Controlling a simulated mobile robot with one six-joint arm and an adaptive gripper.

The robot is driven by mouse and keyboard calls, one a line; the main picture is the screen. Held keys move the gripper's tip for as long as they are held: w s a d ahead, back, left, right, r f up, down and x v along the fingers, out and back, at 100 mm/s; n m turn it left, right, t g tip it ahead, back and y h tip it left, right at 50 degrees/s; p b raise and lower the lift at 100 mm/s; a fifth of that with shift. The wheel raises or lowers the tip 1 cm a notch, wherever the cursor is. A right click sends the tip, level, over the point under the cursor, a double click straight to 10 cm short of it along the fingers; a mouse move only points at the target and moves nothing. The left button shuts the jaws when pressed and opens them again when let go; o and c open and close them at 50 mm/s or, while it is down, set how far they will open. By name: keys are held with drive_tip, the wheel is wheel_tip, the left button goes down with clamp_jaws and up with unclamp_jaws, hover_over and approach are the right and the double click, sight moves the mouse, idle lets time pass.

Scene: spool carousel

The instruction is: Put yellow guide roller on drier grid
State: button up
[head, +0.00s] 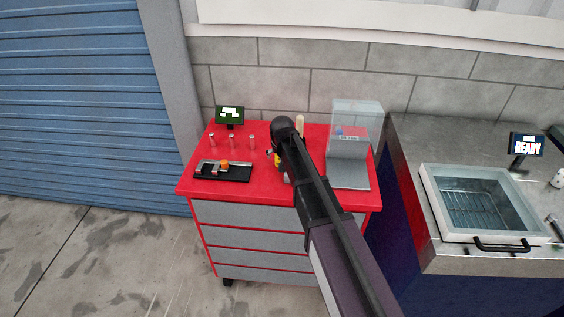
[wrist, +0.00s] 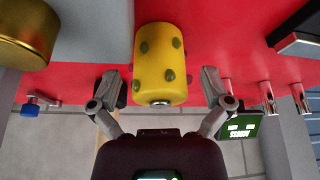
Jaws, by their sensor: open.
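The yellow guide roller (wrist: 160,50) is a yellow cylinder with dark green spots and a metal pin at its near end. My gripper (wrist: 161,76) is open, with one finger on each side of the roller and a visible gap on both sides. It does not grip the roller.
The red-topped cabinet (head: 200,180) carries a black tray (head: 236,175) with an orange part, several upright pegs, a small green screen (head: 229,116) and a clear-hooded grey unit (head: 348,170). A gold cylinder (wrist: 22,32) is at upper left in the wrist view. A black handle (head: 502,245) fronts the drier.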

idle(0.5)
clamp_jaws()
